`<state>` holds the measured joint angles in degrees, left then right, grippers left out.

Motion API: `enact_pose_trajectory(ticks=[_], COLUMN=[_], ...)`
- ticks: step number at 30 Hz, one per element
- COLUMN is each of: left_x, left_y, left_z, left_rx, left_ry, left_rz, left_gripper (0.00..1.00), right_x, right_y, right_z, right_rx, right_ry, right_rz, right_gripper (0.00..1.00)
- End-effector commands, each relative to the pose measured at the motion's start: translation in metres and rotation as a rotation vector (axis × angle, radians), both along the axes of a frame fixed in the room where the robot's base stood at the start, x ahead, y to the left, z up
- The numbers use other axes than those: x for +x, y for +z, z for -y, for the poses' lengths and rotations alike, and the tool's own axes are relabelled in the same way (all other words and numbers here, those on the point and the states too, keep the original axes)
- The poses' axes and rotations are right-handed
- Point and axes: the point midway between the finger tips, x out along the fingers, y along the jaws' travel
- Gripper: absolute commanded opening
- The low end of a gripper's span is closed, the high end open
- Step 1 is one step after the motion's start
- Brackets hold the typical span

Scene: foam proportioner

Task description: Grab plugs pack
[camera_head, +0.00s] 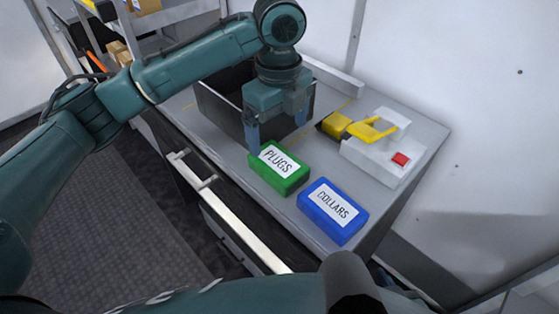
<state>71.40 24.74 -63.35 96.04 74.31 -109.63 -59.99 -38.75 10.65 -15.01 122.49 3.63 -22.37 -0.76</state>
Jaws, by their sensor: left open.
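The plugs pack (279,168) is a green block with a white label reading PLUGS. It lies on the grey worktop, left of a blue pack. My left gripper (276,134) points down just above and behind the plugs pack, with its fingers apart and nothing between them. Its left finger is close to the pack's far left corner; I cannot tell whether it touches.
A blue pack labelled COLLARS (333,211) lies right of the plugs pack. A white device with a yellow part and red button (401,159) stands behind. A dark open bin (222,112) sits behind my left gripper. A drawer front with handle (192,172) lines the worktop's near side.

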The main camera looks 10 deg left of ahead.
Motion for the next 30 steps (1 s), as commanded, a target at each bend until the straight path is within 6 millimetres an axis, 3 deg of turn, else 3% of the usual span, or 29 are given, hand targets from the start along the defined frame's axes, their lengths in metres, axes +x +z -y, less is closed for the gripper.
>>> enact_pose_trajectory(ticks=[6, 13, 21, 30], left_x=[0.000, 0.002, 0.005, 0.005], left_y=[-0.038, -0.054, -0.092, -0.099], left_z=[-0.001, -0.001, -0.003, -0.003], left_rx=[0.001, 0.000, 0.000, 0.000], left_ry=[0.002, 0.002, 0.001, 0.001], left_rz=[-0.001, 0.000, 0.000, 0.002], left_gripper=[0.94, 0.94, 0.94, 0.94], right_x=[-0.003, -0.001, 0.002, 0.002], right_y=[-0.003, -0.001, 0.001, 0.001], right_z=[-0.003, -0.003, -0.003, -0.002], right_rx=[0.008, 0.012, 0.017, 0.017], right_ry=[0.004, 0.001, -0.010, -0.011], right_rz=[-0.008, -0.002, 0.003, 0.004], right_gripper=[0.36, 0.36, 0.36, 0.36])
